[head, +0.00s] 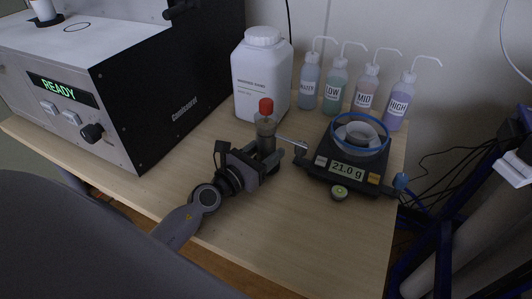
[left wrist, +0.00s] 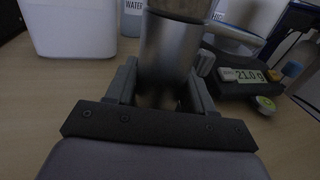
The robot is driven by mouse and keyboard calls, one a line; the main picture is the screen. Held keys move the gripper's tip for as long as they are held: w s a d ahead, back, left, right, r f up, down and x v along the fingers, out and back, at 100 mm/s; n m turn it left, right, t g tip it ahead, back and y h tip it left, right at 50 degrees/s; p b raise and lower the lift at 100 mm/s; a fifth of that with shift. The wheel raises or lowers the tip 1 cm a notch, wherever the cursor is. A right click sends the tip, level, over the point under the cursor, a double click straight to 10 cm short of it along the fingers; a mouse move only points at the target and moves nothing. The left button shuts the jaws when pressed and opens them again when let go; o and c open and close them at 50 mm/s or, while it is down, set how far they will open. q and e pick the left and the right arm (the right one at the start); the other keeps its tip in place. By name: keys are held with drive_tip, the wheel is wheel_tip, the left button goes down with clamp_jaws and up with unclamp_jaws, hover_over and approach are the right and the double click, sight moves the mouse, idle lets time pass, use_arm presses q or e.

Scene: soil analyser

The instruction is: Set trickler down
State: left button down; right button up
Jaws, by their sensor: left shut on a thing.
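The trickler (head: 265,125) has a red cap, a clear upper part and a grey body, with a thin spout pointing right toward the balance. It stands about upright in my left gripper (head: 264,160), which is shut around its lower body. In the left wrist view its metal cylinder (left wrist: 168,48) sits between the two fingers (left wrist: 162,92). Its base is hidden by the gripper, so I cannot tell whether it touches the table. The black balance (head: 318,171) reads 21.0 g and carries a dish (head: 358,134) inside a blue ring. My right gripper is not in view.
A white jug (head: 262,75) stands just behind the trickler. Several wash bottles (head: 335,88) line the back, left of the table's right edge. A black-sided analyser (head: 180,90) showing READY fills the left. The wooden table (head: 300,235) is clear in front of the balance.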

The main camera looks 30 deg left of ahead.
use_arm(q)
drive_tip(key=shift+r, duration=0.15)
drive_tip(key=c, duration=0.8)
unclamp_jaws()
drive_tip(key=shift+f, duration=0.35)
drive_tip(key=o, duration=0.4)
drive_tip(key=shift+r, duration=0.1)
drive_tip(key=shift+r, duration=0.1)
